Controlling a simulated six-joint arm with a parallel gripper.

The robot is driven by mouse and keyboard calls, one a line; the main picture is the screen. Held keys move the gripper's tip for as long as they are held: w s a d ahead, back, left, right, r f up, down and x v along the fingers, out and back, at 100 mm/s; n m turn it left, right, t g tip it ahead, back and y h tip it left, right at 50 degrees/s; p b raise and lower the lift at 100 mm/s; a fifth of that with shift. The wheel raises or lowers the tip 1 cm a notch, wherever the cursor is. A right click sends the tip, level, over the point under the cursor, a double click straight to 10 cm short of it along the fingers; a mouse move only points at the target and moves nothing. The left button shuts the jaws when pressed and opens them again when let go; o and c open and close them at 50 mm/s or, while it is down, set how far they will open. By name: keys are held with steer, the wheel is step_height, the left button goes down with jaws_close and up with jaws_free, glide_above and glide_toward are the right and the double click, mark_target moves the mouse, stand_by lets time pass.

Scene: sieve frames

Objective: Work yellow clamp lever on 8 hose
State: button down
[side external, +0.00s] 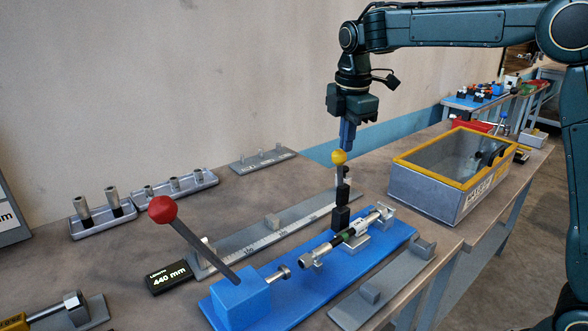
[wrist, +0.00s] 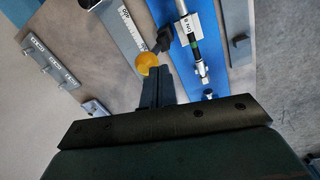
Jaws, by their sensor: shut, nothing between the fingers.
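The yellow clamp lever has a round yellow knob (side external: 339,157) on a grey stem above a black clamp body (side external: 341,217). The knob (wrist: 147,62) and the black clamp (wrist: 162,40) also show in the wrist view. The 8 hose (side external: 350,235), a short dark hose with metal end fittings, lies along the blue fixture (side external: 300,301) beside the clamp. In the wrist view, the hose (wrist: 192,46) carries a white tag with an 8. My gripper (side external: 345,147) is shut and empty, pointing down at the knob. Its fingertips (wrist: 160,70) appear close beside the knob; I cannot tell whether they touch.
A red-knobbed lever (side external: 162,209) rises from the fixture's blue block. A display (side external: 168,277) reads 440 mm beside a ruler rail (side external: 250,246). A yellow-rimmed bin (side external: 425,195) stands right. Racks with metal pegs (side external: 178,188) stand left.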

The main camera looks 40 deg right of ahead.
steer(key=r, duration=0.5)
steer(key=shift+s+a+r, duration=0.1)
steer(key=shift+s+a, duration=0.05)
steer(key=shift+s, duration=0.2)
steer(key=s+d+r+m+t, duration=0.1)
steer(key=s+d+m+t, duration=0.1)
steer(key=s+m, duration=0.95)
steer(key=s+a+f+m+t, duration=0.1)
steer(key=s+f, duration=0.3)
steer(key=s, duration=0.4)
steer(key=s+a+f+m+t, duration=0.1)
steer(key=s+f+m, duration=0.2)
steer(key=s, duration=0.6)
steer(key=shift+a+f+t+y, duration=0.3)
steer(key=shift+a+f, duration=0.05)
steer(key=shift+f, duration=0.15)
